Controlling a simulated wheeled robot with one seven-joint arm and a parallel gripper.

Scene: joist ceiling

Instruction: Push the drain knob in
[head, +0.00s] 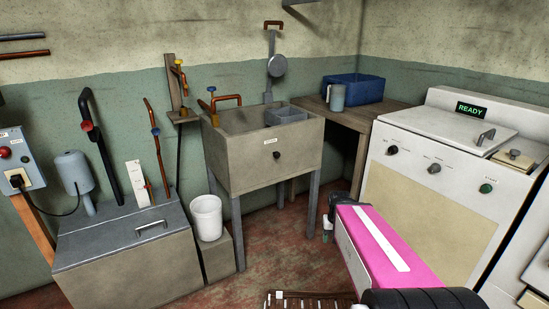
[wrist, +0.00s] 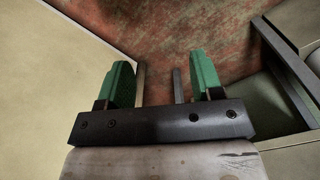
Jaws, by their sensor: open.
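A dark round knob (head: 277,155) sits on the front of the beige sink cabinet (head: 235,165), under a small white label too small to read. How far the knob stands out cannot be told. My gripper is low in front of the sink, to the right of and below the knob, at the end of my pink arm; my arm partly hides it in the head view. In the wrist view my gripper (wrist: 162,80) has its two green fingers spread apart, with nothing between them but the reddish floor behind. The knob does not show in the wrist view.
A white machine (head: 430,210) with several knobs and a READY display stands on the right. A white bucket (head: 207,217) and grey chest (head: 130,250) stand left of the sink. A blue bin (head: 355,88) sits on the table behind. Floor before the sink is open.

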